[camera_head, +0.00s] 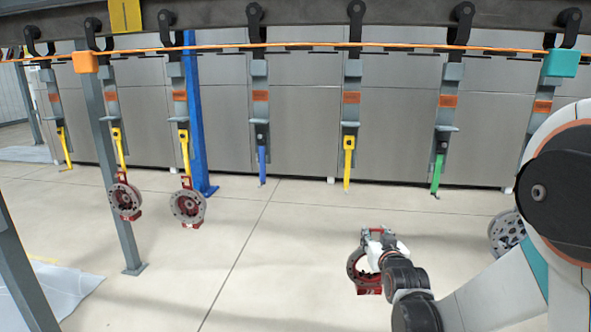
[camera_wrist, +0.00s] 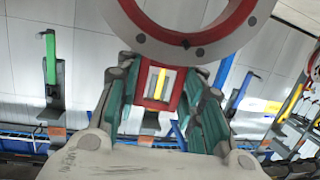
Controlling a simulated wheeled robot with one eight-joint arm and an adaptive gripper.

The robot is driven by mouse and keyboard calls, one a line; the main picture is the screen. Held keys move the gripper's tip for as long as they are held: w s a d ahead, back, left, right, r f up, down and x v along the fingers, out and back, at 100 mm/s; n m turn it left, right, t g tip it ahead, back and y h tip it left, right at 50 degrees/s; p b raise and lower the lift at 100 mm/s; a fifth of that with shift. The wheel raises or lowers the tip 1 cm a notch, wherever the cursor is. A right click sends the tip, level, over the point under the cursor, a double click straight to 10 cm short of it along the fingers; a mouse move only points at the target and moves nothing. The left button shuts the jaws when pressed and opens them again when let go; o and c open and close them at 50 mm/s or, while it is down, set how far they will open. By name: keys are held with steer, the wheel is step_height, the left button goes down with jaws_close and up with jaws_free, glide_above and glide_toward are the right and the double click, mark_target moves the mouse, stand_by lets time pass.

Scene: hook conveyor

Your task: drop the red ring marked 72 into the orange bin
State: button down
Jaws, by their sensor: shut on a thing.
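My gripper (camera_head: 379,237) is shut on a grey-and-red ring (camera_head: 357,272) at the lower middle right of the head view. No orange bin shows in either view.
Two similar rings, (camera_head: 124,201) and (camera_head: 188,206), hang from yellow hooks at left. The middle yellow hook (camera_head: 348,165), blue hook (camera_head: 262,164) and green hook (camera_head: 437,174) are empty. A grey disc (camera_head: 507,233) is partly behind my arm. A grey post (camera_head: 110,170) stands at left.

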steer(key=shift+w+a+r, duration=0.1)
steer(key=shift+w+a, duration=0.05)
steer(key=shift+a, duration=0.35)
steer(key=shift+w+a+r, duration=0.1)
steer(key=shift+w+a, duration=0.05)
steer(key=shift+a, duration=0.35)
steer(key=shift+f, duration=0.1)
